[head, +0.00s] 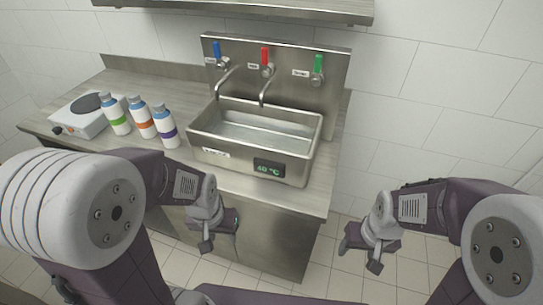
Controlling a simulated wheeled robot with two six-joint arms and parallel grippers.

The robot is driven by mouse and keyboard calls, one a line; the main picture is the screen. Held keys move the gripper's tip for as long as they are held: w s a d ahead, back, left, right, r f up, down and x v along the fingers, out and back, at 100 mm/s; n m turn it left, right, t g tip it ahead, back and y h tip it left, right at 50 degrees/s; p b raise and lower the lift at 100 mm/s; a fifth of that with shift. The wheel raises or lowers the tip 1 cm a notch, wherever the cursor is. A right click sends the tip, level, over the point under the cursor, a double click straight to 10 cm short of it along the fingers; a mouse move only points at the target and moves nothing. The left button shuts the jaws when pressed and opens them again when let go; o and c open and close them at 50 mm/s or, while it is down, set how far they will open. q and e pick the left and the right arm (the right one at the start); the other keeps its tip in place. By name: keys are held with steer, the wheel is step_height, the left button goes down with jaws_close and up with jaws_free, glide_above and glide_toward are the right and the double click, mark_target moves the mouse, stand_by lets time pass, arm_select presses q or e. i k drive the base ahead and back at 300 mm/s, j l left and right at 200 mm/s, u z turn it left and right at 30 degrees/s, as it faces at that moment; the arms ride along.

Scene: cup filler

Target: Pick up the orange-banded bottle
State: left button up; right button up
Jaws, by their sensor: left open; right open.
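My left gripper (221,244) is open and empty, in front of the counter, below and to the right of the bottles. My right gripper (360,258) is open and empty over the floor, right of the counter. Both are well apart from the bottles.
A metal sink (200,140) with a "40 °C" display (269,168) is right of the bottles. A hot plate (82,122) stands at the far left. A shelf (270,9) hangs above.

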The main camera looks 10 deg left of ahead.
mark_target(140, 111)
steer(key=u, duration=1.4)
